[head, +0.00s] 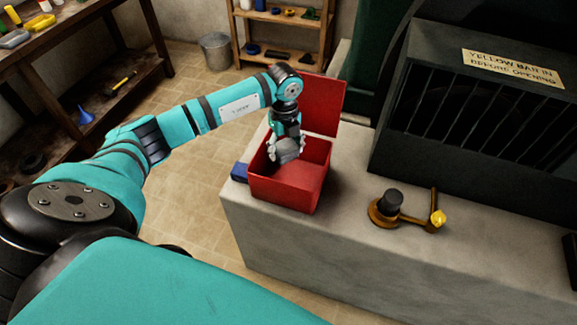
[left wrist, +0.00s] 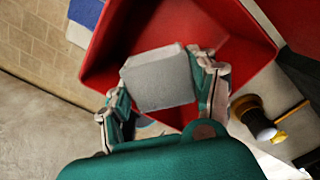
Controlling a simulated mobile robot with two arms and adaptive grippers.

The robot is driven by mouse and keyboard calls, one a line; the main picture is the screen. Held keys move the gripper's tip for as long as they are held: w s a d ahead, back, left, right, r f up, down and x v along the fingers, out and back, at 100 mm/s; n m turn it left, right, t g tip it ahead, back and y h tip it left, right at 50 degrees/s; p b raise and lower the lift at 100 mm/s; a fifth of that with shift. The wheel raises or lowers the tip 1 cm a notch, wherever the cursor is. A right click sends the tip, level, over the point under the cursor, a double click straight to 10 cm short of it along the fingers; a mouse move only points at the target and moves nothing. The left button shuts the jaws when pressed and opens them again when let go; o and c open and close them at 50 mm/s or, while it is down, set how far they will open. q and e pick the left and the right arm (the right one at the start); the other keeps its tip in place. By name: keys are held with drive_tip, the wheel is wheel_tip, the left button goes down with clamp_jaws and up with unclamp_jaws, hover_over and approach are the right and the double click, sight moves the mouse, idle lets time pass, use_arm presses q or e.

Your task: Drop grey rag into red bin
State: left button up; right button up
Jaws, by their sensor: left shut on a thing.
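The red bin (head: 290,193) stands open on the stone ledge, its lid (head: 322,98) raised at the back. My left gripper (head: 286,146) points down inside the bin's opening. It is shut on the grey rag (head: 287,156), a small folded block between the fingers. In the left wrist view the grey rag (left wrist: 160,82) sits between both fingers, with the red bin (left wrist: 241,72) around and behind it. I cannot tell how far the rag is above the bin's floor. My right gripper is not in view.
A brass fitting with a black knob (head: 391,200) stands on the ledge (head: 330,245) right of the bin. A blue item (head: 240,172) lies at the bin's left. A dark barred machine (head: 470,110) carries a paper sign (head: 512,69). A workbench (head: 100,40) stands at left.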

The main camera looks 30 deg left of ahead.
use_arm(q)
wheel_tip(320, 180, down, 2)
drive_tip(key=shift+b, duration=0.45)
drive_tip(key=o, duration=1.2)
wheel_tip(320, 180, up, 12)
drive_tip(key=shift+r, duration=0.1)
